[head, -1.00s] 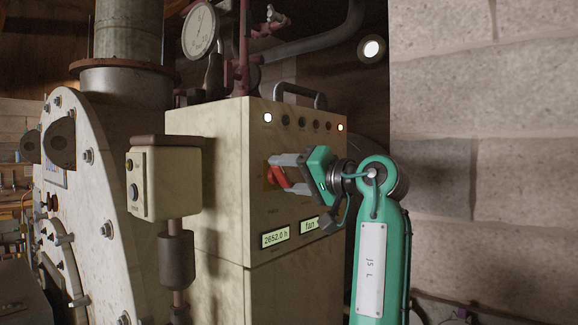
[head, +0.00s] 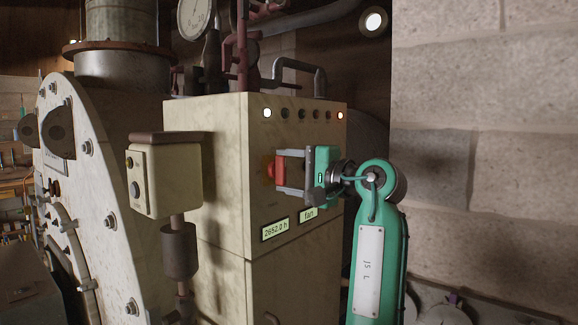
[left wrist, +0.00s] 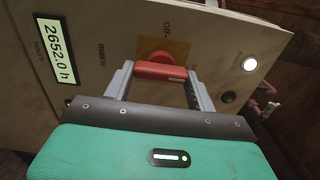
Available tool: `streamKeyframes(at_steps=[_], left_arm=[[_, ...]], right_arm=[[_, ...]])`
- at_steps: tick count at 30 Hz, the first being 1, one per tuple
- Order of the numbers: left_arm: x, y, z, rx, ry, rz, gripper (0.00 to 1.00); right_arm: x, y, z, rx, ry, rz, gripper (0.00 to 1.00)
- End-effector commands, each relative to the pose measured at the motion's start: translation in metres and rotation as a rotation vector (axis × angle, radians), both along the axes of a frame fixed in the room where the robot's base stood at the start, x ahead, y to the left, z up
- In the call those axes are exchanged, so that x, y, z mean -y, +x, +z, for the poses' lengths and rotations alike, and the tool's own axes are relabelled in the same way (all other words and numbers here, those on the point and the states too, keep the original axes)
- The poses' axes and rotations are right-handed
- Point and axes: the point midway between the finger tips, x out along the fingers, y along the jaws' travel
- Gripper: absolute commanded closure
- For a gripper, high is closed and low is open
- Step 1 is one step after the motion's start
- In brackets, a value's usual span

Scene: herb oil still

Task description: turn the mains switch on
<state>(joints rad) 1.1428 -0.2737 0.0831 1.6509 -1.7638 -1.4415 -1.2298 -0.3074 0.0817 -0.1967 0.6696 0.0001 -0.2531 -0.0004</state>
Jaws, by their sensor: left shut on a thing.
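The mains switch is a red handle (head: 280,170) on a yellow plate (left wrist: 165,46), on the front of the cream control cabinet (head: 300,215). My left gripper (head: 284,171) is shut on the red handle, with one grey finger on each side of it. In the left wrist view the handle (left wrist: 160,71) lies across between the two fingers (left wrist: 159,77). In the head view the handle looks about upright. My right gripper is not in view.
A row of lamps tops the panel; the white lamp (head: 267,113) and orange lamp (head: 340,115) are lit. Displays (head: 275,229) sit below the switch. A cream box on a post (head: 165,180) stands left. A block wall (head: 480,170) is at right.

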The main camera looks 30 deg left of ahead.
Motion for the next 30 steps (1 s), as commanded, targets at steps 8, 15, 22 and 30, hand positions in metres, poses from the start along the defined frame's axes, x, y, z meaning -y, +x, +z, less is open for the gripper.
streamKeyframes(at_steps=[8, 15, 22, 30], left_arm=[[0.0001, -0.0001, 0.0004, -0.031, 0.004, 0.000, 0.66], [0.0000, -0.0002, 0.0000, -0.032, 0.005, 0.001, 0.66], [0.0000, -0.0001, -0.0003, -0.031, 0.003, 0.001, 0.22], [0.0029, -0.0001, -0.0007, -0.029, 0.003, 0.000, 0.22]], right_arm=[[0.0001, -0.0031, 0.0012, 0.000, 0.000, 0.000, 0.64], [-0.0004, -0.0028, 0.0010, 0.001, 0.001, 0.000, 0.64], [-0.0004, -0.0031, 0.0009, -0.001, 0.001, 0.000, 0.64], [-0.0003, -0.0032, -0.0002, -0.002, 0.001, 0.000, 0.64]])
